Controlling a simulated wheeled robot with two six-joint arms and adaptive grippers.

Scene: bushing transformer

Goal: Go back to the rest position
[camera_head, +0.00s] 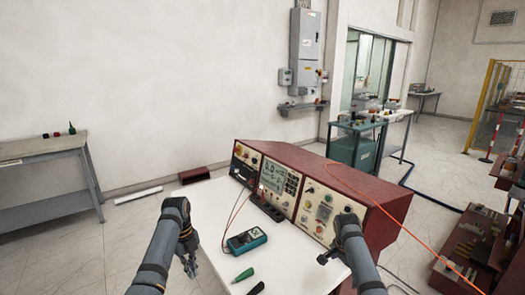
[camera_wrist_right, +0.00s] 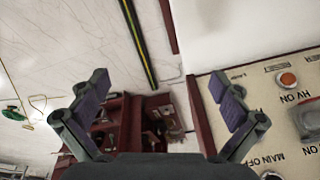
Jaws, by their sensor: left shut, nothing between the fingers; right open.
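My left gripper (camera_head: 190,265) is shut and empty, hanging beside the left edge of the white table (camera_head: 208,213). My right arm reaches up in front of the red test console (camera_head: 375,208). In the head view my right gripper (camera_head: 324,259) is small and partly hidden by its arm, close to the console's front panel. In the right wrist view my right gripper (camera_wrist_right: 163,100) is open, with nothing between its fingers. The console's cream panel (camera_wrist_right: 290,110), with an HV ON button, is at the right of that view, beside the right finger.
A teal multimeter (camera_head: 246,240) with leads lies on the white table, with a green probe (camera_head: 243,275) and a black one (camera_head: 256,288) in front. An orange cable (camera_head: 425,233) runs over the console.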

